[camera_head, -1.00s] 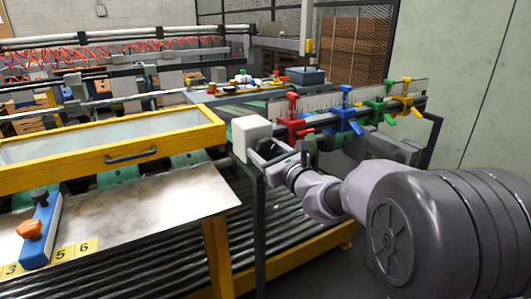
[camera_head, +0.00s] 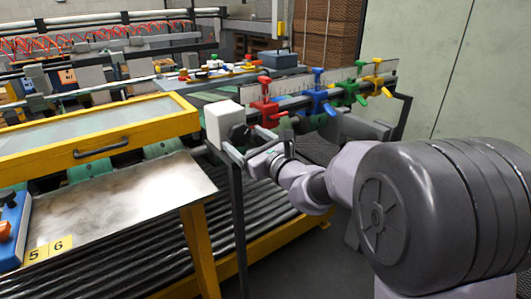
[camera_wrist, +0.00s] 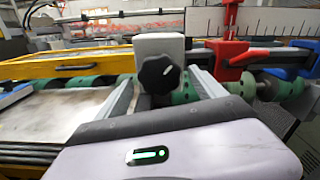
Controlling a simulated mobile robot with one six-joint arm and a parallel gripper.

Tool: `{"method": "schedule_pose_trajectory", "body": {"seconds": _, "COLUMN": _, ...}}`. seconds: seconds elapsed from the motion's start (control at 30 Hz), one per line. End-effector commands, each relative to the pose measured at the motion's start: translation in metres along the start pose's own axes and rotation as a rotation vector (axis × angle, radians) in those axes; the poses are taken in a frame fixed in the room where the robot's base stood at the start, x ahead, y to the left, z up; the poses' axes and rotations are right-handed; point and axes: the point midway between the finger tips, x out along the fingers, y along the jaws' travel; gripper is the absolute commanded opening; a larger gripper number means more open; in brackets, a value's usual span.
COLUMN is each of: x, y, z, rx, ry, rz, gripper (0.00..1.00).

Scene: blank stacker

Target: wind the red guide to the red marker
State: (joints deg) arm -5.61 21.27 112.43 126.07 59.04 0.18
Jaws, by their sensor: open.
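The red guide (camera_head: 264,108) sits on a rail, leftmost in a row of coloured guides; its red clamp also shows in the wrist view (camera_wrist: 229,57). A white box (camera_head: 222,122) stands at the rail's left end and bears a black knob (camera_wrist: 159,73). My gripper (camera_wrist: 158,84) is open, its fingers on either side of the knob in the wrist view. I cannot tell whether they touch it. In the head view my gripper (camera_head: 245,145) is just in front of the box. A ruled scale (camera_head: 340,83) runs behind the guides. I cannot make out the red marker.
Blue (camera_head: 319,101), green (camera_head: 349,93) and yellow (camera_head: 376,83) guides stand farther right along the rail. A metal table (camera_head: 120,205) and a yellow-framed cover (camera_head: 95,130) are at left. A dark post (camera_head: 238,225) stands below the box.

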Motion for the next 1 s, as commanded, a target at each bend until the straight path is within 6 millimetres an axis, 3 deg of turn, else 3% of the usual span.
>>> {"method": "schedule_pose_trajectory", "body": {"seconds": 0.2, "x": -0.07, "y": -0.002, "z": 0.003, "rx": 0.0, "ry": 0.001, "rz": -0.004, "gripper": 0.79}}
{"method": "schedule_pose_trajectory", "body": {"seconds": 0.4, "x": -0.122, "y": -0.002, "z": 0.002, "rx": 0.0, "ry": 0.001, "rz": -0.003, "gripper": 0.79}}
{"method": "schedule_pose_trajectory", "body": {"seconds": 0.6, "x": -0.141, "y": 0.0, "z": 0.0, "rx": -0.001, "ry": 0.001, "rz": -0.001, "gripper": 0.79}}
{"method": "schedule_pose_trajectory", "body": {"seconds": 0.87, "x": -0.141, "y": 0.001, "z": 0.0, "rx": -0.003, "ry": 0.001, "rz": 0.003, "gripper": 0.79}}
{"method": "schedule_pose_trajectory", "body": {"seconds": 0.93, "x": -0.144, "y": 0.013, "z": 0.007, "rx": -0.04, "ry": 0.003, "rz": 0.047, "gripper": 0.79}}
{"method": "schedule_pose_trajectory", "body": {"seconds": 1.0, "x": -0.154, "y": 0.051, "z": 0.02, "rx": -0.154, "ry": 0.017, "rz": 0.177, "gripper": 0.79}}
